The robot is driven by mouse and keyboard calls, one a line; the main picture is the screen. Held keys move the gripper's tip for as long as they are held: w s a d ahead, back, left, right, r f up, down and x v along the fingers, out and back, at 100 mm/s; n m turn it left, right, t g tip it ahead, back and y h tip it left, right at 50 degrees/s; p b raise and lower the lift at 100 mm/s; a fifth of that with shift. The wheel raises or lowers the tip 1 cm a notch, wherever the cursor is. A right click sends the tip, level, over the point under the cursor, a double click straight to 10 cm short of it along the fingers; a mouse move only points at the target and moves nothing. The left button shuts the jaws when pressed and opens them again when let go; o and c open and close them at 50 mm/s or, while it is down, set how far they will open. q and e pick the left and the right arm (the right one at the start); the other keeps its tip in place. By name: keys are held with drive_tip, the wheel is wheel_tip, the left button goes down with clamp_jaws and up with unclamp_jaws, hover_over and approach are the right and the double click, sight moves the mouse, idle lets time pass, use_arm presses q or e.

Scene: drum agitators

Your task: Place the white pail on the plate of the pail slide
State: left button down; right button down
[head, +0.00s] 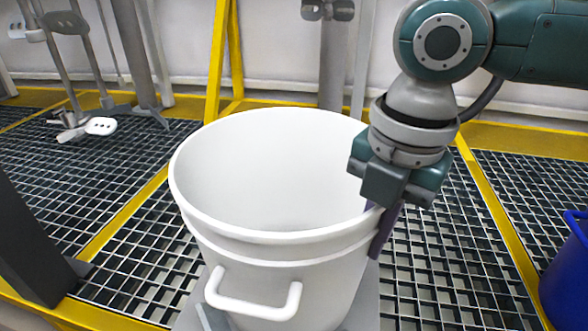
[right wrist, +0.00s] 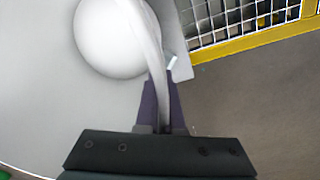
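The white pail (head: 270,245) stands upright in the lower middle of the head view, open and empty, with a white handle on its near side. My right gripper (head: 384,225) is at the pail's right rim, pointing down. In the right wrist view its two fingers (right wrist: 160,105) lie on either side of the pail wall (right wrist: 152,60) and close on it. A grey plate (head: 366,308) shows under the pail, mostly hidden by it. I cannot tell whether the pail's bottom touches the plate. My left gripper is not in view.
Dark floor grating (head: 125,240) with yellow edges surrounds the pail. A blue container (head: 567,275) stands at the right edge. A dark post (head: 32,240) is at the left. Agitator shafts with paddles (head: 68,24) and a yellow frame (head: 217,60) stand behind.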

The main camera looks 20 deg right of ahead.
drive_tip(key=c, duration=1)
unclamp_jaws()
drive_tip(key=shift+c, duration=0.2)
drive_tip(key=r+p, duration=0.2)
drive_tip(key=r, duration=0.1)
drive_tip(key=r+p, duration=0.3)
drive_tip(key=r, duration=0.1)
drive_tip(key=r+p, duration=0.3)
drive_tip(key=r, duration=0.1)
drive_tip(key=shift+s+d+r, duration=0.1)
drive_tip(key=shift+s+d, duration=0.05)
drive_tip(key=shift+s, duration=0.1)
drive_tip(key=shift+s+r, duration=0.1)
drive_tip(key=shift+r, duration=0.4)
